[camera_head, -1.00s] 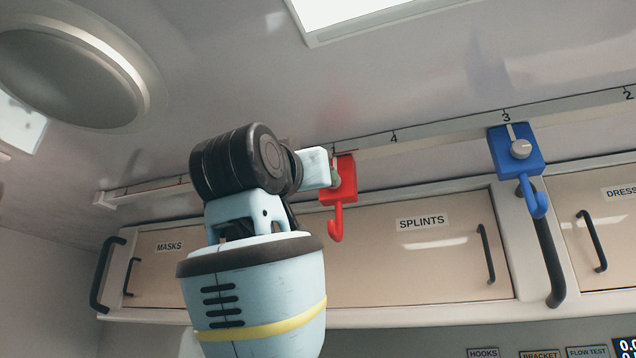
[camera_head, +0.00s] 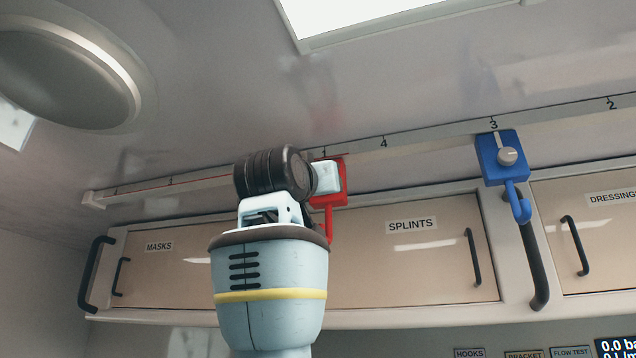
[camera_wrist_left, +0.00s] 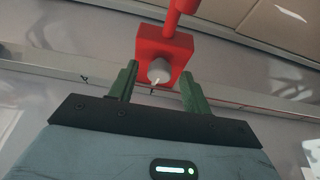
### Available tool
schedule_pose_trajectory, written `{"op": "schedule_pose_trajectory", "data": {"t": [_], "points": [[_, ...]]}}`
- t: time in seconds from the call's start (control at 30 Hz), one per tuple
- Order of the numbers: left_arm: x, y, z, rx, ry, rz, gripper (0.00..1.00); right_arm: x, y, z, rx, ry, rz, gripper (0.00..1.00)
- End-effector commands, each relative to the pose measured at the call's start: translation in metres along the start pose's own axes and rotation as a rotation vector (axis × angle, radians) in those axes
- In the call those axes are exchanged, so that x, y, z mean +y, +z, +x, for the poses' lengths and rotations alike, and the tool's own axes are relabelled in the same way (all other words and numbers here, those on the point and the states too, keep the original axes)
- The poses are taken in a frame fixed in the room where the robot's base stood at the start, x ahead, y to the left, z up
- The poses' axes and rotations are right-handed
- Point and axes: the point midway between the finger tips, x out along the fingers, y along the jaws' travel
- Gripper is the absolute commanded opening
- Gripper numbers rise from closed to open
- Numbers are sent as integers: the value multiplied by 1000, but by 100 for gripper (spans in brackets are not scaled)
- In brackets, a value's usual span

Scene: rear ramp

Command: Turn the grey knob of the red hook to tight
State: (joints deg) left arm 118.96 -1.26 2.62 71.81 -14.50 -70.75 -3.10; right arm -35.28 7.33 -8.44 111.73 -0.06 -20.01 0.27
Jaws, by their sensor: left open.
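The red hook (camera_head: 330,219) hangs on the overhead rail, partly hidden behind my left gripper in the head view. In the left wrist view the red block of the hook (camera_wrist_left: 181,51) shows above the fingers, with the round grey knob (camera_wrist_left: 159,70) on its face. A light pointer mark shows on the knob. My left gripper (camera_wrist_left: 158,88) is open, its two green fingers apart on either side of the knob, with gaps visible and no clear contact. In the head view its fingers are hidden behind its own housing. My right gripper is not in view.
A blue hook (camera_head: 502,160) with its own grey knob hangs on the rail (camera_head: 430,136) near mark 3. Closed cabinets, including the splints door (camera_head: 410,265), stand below the rail. A dark grab handle (camera_head: 534,265) stands out below the blue hook. A ceiling light panel is above.

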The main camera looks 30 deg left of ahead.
Motion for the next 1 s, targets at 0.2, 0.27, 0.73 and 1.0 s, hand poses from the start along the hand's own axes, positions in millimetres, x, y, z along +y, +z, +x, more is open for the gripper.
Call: {"op": "schedule_pose_trajectory", "data": {"t": [0.2, 0.27, 0.73, 1.0], "points": [[0, 0, 1, 0, 0, 0, 48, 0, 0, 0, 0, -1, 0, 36], [0, 0, 1, -1, 0, 0, 47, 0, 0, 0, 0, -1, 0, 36], [0, 1, 1, -1, 2, 5, 4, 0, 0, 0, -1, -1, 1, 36], [-2, 1, 1, -1, 33, 83, 4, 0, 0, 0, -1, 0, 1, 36]]}}
